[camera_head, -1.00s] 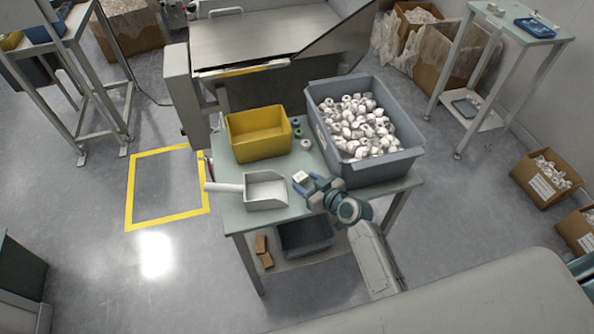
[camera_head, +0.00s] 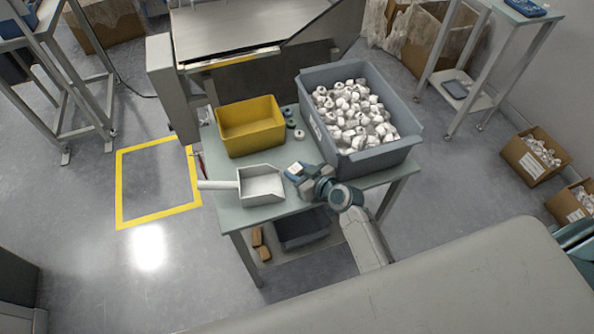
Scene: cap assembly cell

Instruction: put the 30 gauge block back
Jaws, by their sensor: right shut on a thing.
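A small whitish block (camera_head: 296,168), apparently the gauge block, is at my right gripper's fingertips, over the right part of the pale green table top (camera_head: 222,215). My right gripper (camera_head: 295,171) is shut on it. The "30" mark is too small to read, and the blue fingers partly cover the block. I cannot tell whether the block still touches the table. My left gripper is not in view.
A metal scoop (camera_head: 262,187) lies left of my right gripper. A yellow bin (camera_head: 250,127) and small dark and white rings (camera_head: 299,134) are behind. A large grey tub (camera_head: 352,162) of white caps stands close on the right. A dark bin (camera_head: 300,228) is on the lower shelf.

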